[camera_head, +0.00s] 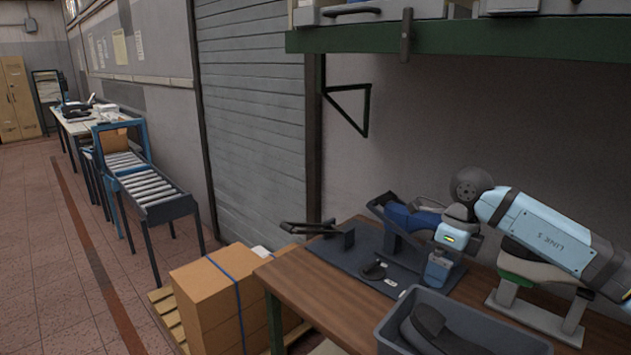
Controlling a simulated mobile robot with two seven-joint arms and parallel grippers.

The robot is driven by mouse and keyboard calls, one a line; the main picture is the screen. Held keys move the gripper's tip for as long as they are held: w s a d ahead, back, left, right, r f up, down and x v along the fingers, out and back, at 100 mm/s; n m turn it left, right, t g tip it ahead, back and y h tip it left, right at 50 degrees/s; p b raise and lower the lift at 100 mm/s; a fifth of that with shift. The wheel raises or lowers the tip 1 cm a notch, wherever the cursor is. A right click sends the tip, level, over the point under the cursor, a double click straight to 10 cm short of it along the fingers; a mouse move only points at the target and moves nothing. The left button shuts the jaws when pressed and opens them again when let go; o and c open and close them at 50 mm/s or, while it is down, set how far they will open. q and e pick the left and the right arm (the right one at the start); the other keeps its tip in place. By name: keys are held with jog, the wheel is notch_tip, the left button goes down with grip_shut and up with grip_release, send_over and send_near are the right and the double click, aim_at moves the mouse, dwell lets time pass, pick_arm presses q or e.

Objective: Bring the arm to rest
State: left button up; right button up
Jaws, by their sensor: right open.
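My right arm comes in from the right over the workbench (318,301). A blue shoe-last-like piece (408,217) sits in a dark stand just behind and left of the gripper. My left gripper is not in view.
The grey bin holds a dark shoe-shaped piece (425,330). A green-edged shelf (500,37) overhangs. Cardboard boxes (205,300) stand left.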

jog(key=s+a+f+m+t+y+p, duration=0.25)
jog(key=s+a+m+y, duration=0.35)
jog(key=a+y, duration=0.4)
jog(key=s+a+f+m+t+y+p, duration=0.1)
jog(key=s+a+m+t+y+p, duration=0.2)
jog(key=s+a+m+y, duration=0.55)
jog(key=s+d+f+m+t+h+p, duration=0.2)
jog(key=s+d+f+m+h, duration=0.2)
jog(key=s+f+m+h, duration=0.3)
jog(key=s+d+f+m+t+h+p, duration=0.2)
jog(key=s+f+m+h, duration=0.6)
jog(key=f+m, duration=0.7)
jog(key=d+m+t+h, duration=0.1)
jog(key=d+m+h, duration=0.1)
jog(key=m, duration=0.3)
jog(key=shift+d+f+t, duration=0.2)
jog(key=shift+d+t, duration=0.05)
jog(key=shift+t, duration=0.1)
jog(key=shift+s+m, duration=0.1)
jog(key=shift+m, duration=0.15)
